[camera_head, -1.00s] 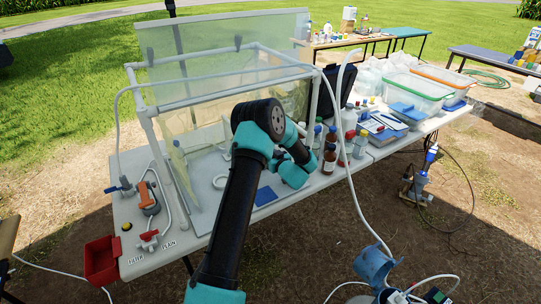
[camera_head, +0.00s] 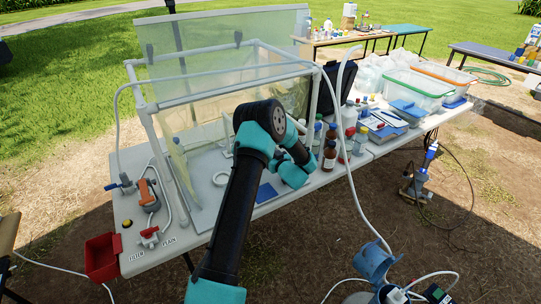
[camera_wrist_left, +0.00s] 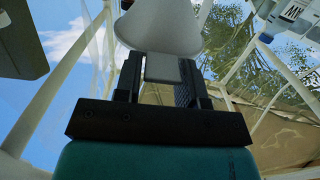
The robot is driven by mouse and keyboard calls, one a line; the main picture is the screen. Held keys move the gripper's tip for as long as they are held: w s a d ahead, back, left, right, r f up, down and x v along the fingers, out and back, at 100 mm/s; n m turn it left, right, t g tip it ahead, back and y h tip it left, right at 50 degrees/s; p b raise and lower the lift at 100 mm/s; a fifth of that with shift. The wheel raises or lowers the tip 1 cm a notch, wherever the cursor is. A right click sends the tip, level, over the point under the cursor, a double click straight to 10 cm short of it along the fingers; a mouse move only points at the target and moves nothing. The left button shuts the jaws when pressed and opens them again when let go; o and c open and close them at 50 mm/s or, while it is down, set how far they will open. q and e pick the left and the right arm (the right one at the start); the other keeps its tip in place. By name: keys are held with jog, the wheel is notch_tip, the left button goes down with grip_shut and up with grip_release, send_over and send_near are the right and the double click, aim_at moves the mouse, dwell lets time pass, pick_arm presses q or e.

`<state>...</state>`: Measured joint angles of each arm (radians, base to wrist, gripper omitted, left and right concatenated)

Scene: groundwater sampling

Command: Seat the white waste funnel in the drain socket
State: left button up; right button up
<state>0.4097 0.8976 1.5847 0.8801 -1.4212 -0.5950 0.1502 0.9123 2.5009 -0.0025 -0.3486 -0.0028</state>
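The white waste funnel (camera_wrist_left: 160,25) fills the top middle of the left wrist view, cut off by the top edge. Its narrower pale part sits between the two dark fingers of my left gripper (camera_wrist_left: 160,78), which is shut on it. In the head view my dark and teal arm reaches over the front of the clear-walled enclosure, and its gripper and the funnel cannot be made out. A white ring (camera_head: 221,178) lies on the enclosure floor left of the arm; I cannot tell whether it is the drain socket. My right gripper is out of view.
The enclosure's white pipe frame (camera_head: 150,130) stands around the work area. Brown bottles (camera_head: 329,155) stand close to the right of the arm. A blue pad (camera_head: 266,193) lies at the front. A red bin (camera_head: 102,257) hangs at the table's left corner.

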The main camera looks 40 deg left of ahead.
pick_arm(q)
jog(key=o, duration=0.4)
jog(key=v, duration=1.7)
jog(key=shift+d, duration=0.25)
jog(key=shift+f, duration=0.15)
